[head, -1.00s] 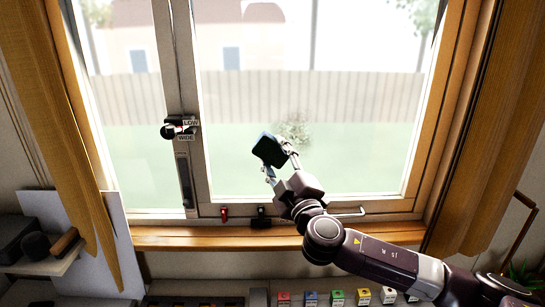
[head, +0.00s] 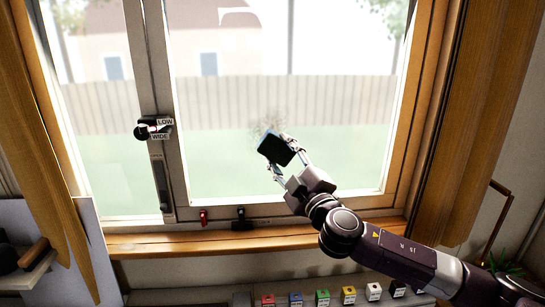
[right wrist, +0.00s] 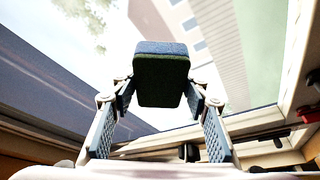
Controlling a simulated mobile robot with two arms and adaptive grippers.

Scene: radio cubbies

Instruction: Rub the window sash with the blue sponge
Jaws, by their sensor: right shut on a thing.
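My right gripper (head: 283,158) is shut on the blue sponge (head: 275,147), a dark block with a blue edge, in front of the window glass. In the right wrist view the sponge (right wrist: 161,72) sits between the two fingers, its top blue and its near face dark green. The window sash (head: 177,120) is a pale frame around the glass. A faint dark smudge (head: 268,124) shows on the glass just above the sponge. I cannot tell whether the sponge touches the glass. My left gripper is not in view.
A black handle (head: 154,129) with LOW and WIDE labels is on the window's left upright. Red (head: 204,217) and black (head: 241,220) catches sit on the lower frame. Curtains hang at both sides. Several coloured blocks (head: 322,298) line up below the wooden sill (head: 215,240).

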